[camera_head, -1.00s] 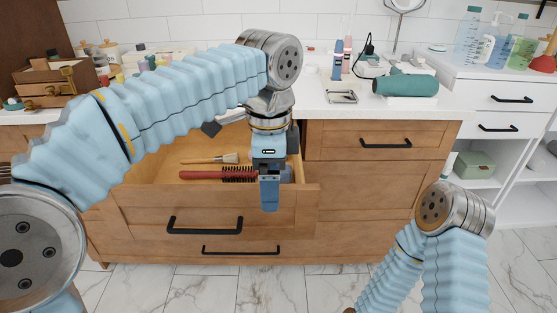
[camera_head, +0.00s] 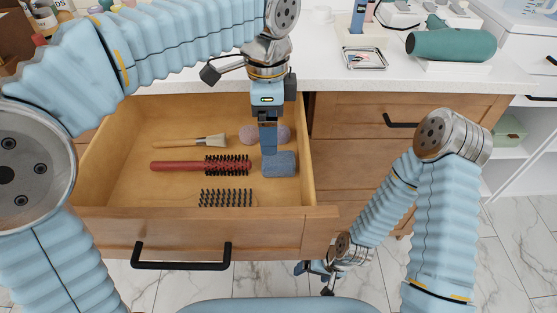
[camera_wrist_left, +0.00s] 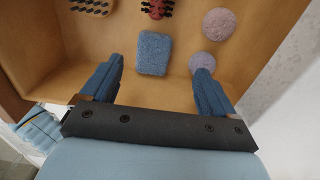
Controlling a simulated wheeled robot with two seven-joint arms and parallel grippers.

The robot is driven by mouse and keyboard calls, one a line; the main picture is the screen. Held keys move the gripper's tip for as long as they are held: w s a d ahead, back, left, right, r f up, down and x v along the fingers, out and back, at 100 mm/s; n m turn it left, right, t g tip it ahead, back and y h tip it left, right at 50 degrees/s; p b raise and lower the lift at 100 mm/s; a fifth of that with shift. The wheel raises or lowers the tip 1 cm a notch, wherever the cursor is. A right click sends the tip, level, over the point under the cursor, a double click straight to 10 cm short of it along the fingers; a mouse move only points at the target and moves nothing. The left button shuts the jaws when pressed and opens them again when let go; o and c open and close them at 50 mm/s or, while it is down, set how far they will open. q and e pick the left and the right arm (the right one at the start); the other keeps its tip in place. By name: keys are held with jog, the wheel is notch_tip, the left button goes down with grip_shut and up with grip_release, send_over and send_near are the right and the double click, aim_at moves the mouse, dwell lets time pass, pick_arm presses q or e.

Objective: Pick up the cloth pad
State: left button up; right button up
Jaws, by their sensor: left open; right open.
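The cloth pad (camera_head: 279,165) is a blue-grey rounded block lying in the open drawer (camera_head: 125,195), near its right wall. In the left wrist view the pad (camera_wrist_left: 155,53) lies flat beyond and between my left fingers. My left gripper (camera_head: 268,145) points down into the drawer, just behind the pad in the head view. In the wrist view its jaws (camera_wrist_left: 158,72) are open and empty. I cannot tell how high the fingertips are above the pad. My right gripper (camera_head: 315,270) hangs low in front of the cabinet, open, small in view and holding nothing visible.
The drawer also holds a red brush (camera_head: 190,166), a wooden-handled brush (camera_head: 190,141), a bristled brush (camera_head: 226,197) and round pinkish sponges (camera_head: 249,133). The drawer's right wall (camera_head: 306,165) is close to the pad. A green dryer-like object (camera_head: 455,42) lies on the counter.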

aim_at(270, 159)
pick_arm(q)
notch_tip(270, 159, down, 3)
jog(key=shift+f, duration=0.15)
jog(key=f, duration=0.3)
jog(key=s+f, duration=0.1)
jog(key=f, duration=0.1)
jog(key=shift+f+b, duration=0.1)
jog(key=shift+b, duration=0.25)
jog(key=shift+c, duration=0.4)
jog(key=c, duration=1)
jog(key=shift+o, duration=0.2)
